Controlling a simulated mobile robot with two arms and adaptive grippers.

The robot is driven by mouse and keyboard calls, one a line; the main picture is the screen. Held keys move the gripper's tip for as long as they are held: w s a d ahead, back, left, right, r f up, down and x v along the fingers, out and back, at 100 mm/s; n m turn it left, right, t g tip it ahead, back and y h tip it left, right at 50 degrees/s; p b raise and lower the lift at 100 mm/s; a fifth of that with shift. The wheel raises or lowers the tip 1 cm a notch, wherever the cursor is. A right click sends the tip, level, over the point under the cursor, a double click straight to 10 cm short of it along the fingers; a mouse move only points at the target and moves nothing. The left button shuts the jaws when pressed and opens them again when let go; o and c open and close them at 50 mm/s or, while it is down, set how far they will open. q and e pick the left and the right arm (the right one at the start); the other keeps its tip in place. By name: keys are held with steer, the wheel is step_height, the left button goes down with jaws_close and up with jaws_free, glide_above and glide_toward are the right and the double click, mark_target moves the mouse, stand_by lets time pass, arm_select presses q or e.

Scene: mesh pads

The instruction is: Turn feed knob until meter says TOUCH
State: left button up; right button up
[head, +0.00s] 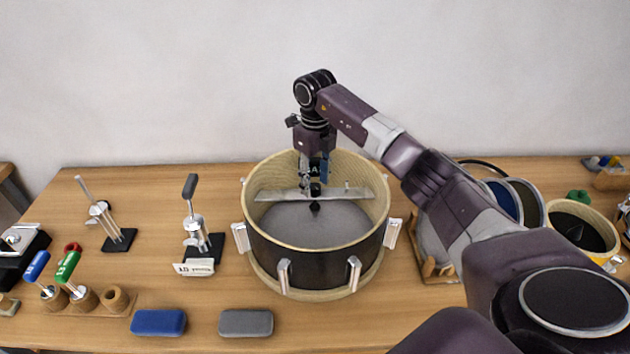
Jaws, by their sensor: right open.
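A metal bar (352,194) lies across the inside of an open drum (310,250) with a black shell and pale wooden rim. A small dark knob (315,189) stands at the bar's middle, with a dark pointed tip (315,208) below it, over the grey mesh. Whether the tip touches the mesh cannot be told. My right gripper (315,182) points down over the bar, open, with its fingers around or just above the knob. A small dark display with pale letters shows partly behind the fingers; its text is not readable. My left gripper is out of view.
Two metal stands (197,233) (108,224) and a rack of screwdrivers (85,299) are on the left. Blue (158,322) and grey (246,323) cases lie in front. Round pads lean in a wooden rack (436,270) beside the drum, under my right arm.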

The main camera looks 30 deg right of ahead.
steer(key=shift+w+f, duration=0.15)
steer(key=shift+f, duration=0.55)
steer(key=shift+r, duration=0.1)
steer(key=shift+c, duration=0.2)
jaws_close()
steer(key=m, duration=0.3)
steer(key=shift+m, duration=0.3)
steer(key=shift+m+p, duration=0.3)
steer(key=shift+m, duration=1.8)
